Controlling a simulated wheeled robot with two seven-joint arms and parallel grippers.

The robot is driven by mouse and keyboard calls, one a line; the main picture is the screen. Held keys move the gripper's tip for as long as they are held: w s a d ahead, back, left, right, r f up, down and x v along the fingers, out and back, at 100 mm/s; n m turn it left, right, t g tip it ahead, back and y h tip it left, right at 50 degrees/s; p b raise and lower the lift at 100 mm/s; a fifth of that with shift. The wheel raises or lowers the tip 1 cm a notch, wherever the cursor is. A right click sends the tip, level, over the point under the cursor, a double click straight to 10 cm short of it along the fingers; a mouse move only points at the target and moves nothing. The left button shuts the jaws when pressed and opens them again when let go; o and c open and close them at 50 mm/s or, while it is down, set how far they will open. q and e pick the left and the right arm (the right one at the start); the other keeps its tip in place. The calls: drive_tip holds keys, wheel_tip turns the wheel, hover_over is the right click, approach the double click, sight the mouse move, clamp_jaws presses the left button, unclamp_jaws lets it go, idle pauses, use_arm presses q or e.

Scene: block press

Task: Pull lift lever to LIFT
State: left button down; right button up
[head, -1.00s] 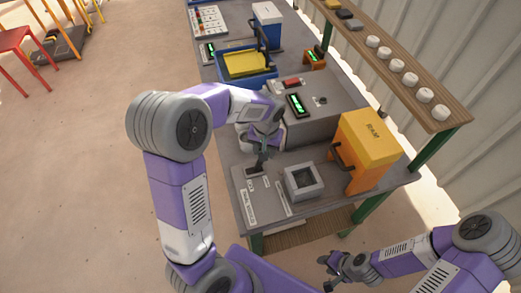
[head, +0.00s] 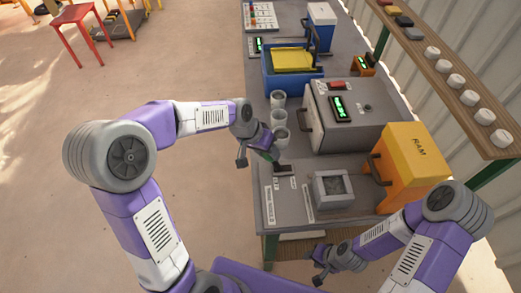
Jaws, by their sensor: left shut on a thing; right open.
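The lift lever's dark slotted base (head: 285,170) sits on the near left part of the grey bench. My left gripper (head: 268,156) is just left of and above this base, at the bench's left edge. It is shut on what looks like the lever's handle, which the fingers mostly hide. The lever's exact angle is hard to see. Labels on the plate beside it are too small to read surely. My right gripper (head: 320,266) is open and empty, low in front of the bench's near edge.
A grey square mould (head: 333,189) and the orange ram block (head: 410,158) stand right of the lever. A shelf (head: 455,80) runs along the right.

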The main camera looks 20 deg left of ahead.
use_arm(q)
drive_tip(key=shift+s+a+f, duration=0.2)
drive_tip(key=shift+a+f, duration=0.1)
drive_tip(key=shift+f, duration=0.05)
drive_tip(key=c, duration=0.9)
unclamp_jaws()
drive_tip(key=o, duration=0.3)
drive_tip(key=shift+a, duration=0.15)
drive_tip(key=shift+r, duration=0.25)
drive_tip(key=p+v, duration=0.1)
drive_tip(key=v, duration=0.6)
drive_tip(key=shift+r+p, duration=0.1)
drive_tip(key=shift+p, duration=0.2)
